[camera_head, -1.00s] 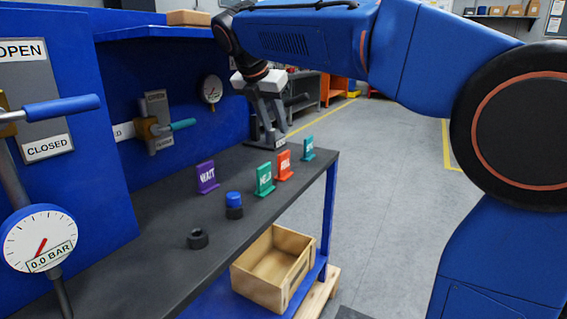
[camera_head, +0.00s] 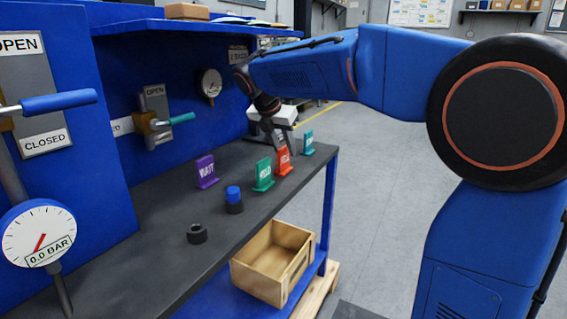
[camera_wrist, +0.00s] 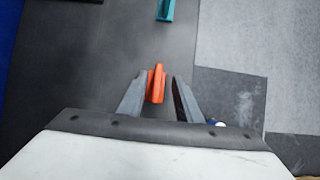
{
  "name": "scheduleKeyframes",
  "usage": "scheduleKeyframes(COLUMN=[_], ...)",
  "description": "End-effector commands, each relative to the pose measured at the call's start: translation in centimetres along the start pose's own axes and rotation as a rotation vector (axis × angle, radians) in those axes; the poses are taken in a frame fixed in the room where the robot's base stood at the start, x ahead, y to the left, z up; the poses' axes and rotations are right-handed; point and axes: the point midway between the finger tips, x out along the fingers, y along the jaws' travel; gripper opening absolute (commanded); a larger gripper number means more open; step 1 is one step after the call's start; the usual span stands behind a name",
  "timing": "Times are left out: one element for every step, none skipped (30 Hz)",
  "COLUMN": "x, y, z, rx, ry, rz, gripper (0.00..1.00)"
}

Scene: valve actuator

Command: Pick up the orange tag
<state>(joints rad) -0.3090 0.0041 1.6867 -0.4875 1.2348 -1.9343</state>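The orange tag (camera_head: 283,162) stands upright on the dark workbench, between a green tag and a teal tag. My gripper (camera_head: 279,147) is above and behind it in the head view, pointing down, partly covered by the tag there. In the wrist view, the orange tag (camera_wrist: 156,84) lies between the two grey fingers of my gripper (camera_wrist: 157,90), which are spread apart.
The green tag (camera_head: 264,175) stands close in front, and the teal tag (camera_head: 308,143) behind; it also shows in the wrist view (camera_wrist: 164,10). A purple tag (camera_head: 207,171), a blue-topped button (camera_head: 233,198) and a black ring (camera_head: 197,234) share the workbench (camera_head: 160,250). A wooden crate (camera_head: 262,285) sits below.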

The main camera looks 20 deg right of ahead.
Motion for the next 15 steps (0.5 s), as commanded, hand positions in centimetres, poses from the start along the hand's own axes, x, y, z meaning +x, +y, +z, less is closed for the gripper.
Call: scheduleKeyframes(x=[0.2, 0.4, 0.7, 0.9, 1.2, 1.7, 2.1, 2.6, 3.2, 3.6, 4.0, 4.5, 4.7, 4.9, 5.1], y=[0.0, 0.0, 0.1, 0.1, 0.2, 0.2, 0.3, 0.3, 0.4, 0.4, 0.4, 0.4, 0.4, 0.4, 0.4], z=[0.0, 0.0, 0.0, 0.0, 0.0, 0.0, 0.0, -0.1, -0.1, -0.1, 0.0, 0.0, 0.0, 0.0, 0.0], rx=[0.000, 0.000, 0.000, 0.000, 0.000, 0.000, 0.000, -0.001, -0.001, 0.000, 0.000, 0.000, 0.000, 0.000, 0.000], ry=[0.000, 0.000, 0.000, 0.000, 0.000, 0.000, 0.001, 0.000, 0.001, 0.001, 0.001, 0.000, 0.000, 0.000, 0.000], rz=[0.000, 0.000, 0.000, 0.000, 0.000, -0.001, -0.001, -0.001, -0.002, -0.003, -0.002, -0.001, -0.001, -0.001, -0.001], gripper=[0.31, 0.31, 0.31, 0.31, 0.31, 0.31, 0.31, 0.31, 0.31, 0.31, 0.31, 0.31, 0.31, 0.31, 0.31])
